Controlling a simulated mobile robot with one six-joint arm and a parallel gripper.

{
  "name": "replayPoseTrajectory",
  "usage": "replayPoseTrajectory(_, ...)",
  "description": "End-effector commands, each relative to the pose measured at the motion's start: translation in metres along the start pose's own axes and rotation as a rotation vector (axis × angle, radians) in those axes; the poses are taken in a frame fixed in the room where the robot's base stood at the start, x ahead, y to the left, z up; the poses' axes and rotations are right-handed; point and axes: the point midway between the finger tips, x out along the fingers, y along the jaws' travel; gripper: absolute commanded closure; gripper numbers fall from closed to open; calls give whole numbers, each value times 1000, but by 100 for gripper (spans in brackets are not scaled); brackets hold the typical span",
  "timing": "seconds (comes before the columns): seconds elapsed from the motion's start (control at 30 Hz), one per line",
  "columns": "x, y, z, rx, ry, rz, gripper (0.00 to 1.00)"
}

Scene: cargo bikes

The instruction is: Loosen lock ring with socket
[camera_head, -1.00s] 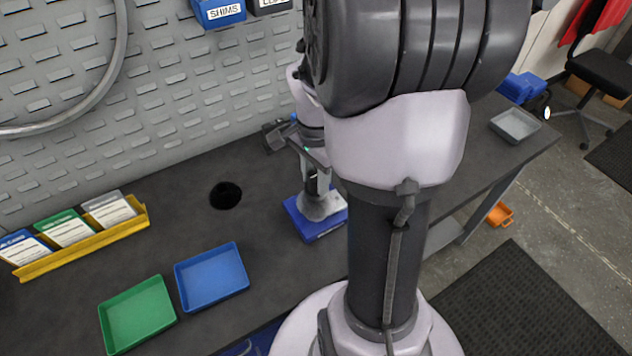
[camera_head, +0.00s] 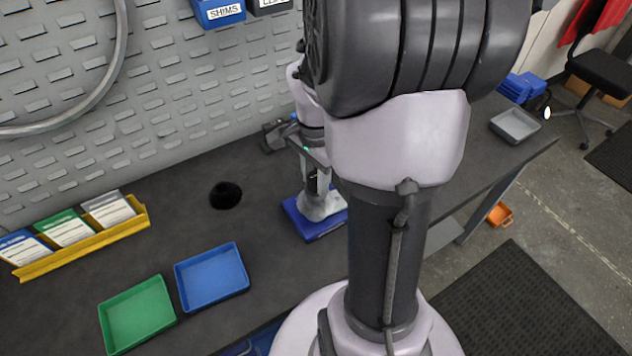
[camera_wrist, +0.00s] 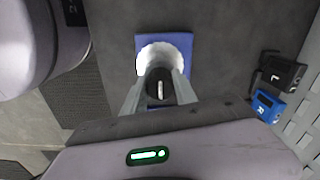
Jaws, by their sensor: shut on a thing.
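My gripper (camera_wrist: 158,90) points down at the bench, with its two fingers closed around a dark cylindrical piece (camera_wrist: 159,83), probably the socket. A pale round part (camera_wrist: 152,51) sits on a blue block (camera_wrist: 185,42) directly beneath the fingers. In the head view my gripper (camera_head: 314,182) is above the pale part (camera_head: 322,207) on the blue block (camera_head: 296,217). The lower end of the held piece and any lock ring are hidden, so I cannot tell whether they touch.
A blue tray (camera_head: 211,270) and a green tray (camera_head: 137,314) lie at the left front. A yellow card rack (camera_head: 85,240) is by the wall. A dark round thing (camera_head: 225,195) is left of the block. Pieces marked L (camera_wrist: 282,73) and R (camera_wrist: 267,106) lie nearby.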

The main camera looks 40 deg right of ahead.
Motion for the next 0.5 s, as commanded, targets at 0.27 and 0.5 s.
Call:
replayPoseTrajectory(0.27, 1, 0, 0, 0, 0, 0, 100)
replayPoseTrajectory(0.5, -1, 1, 0, -193, -2, 3, 100)
